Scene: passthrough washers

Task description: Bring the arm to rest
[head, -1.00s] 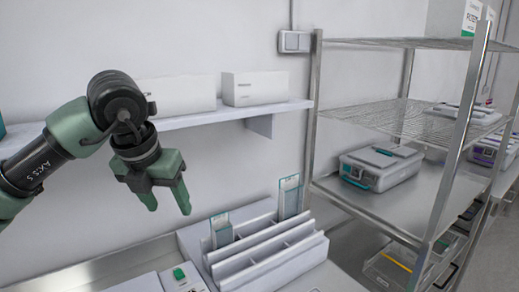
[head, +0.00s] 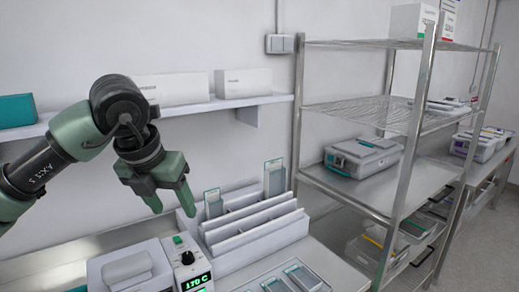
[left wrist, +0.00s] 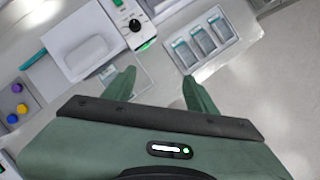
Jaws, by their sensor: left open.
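My left gripper (head: 171,204) is green with a dark wrist. In the head view it hangs with its fingers pointing down, in front of the wall shelf and beside the white slotted rack. Its fingers are apart with nothing between them, and the left wrist view (left wrist: 157,85) also shows them spread and empty above the bench. My right gripper is in neither view.
The white slotted rack (head: 255,236) holds clear panels. A device with a green display (head: 190,262) and a tray of clear plates (head: 288,277) stand near it. White boxes sit on the wall shelf (head: 222,104). A metal wire rack (head: 412,120) stands right.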

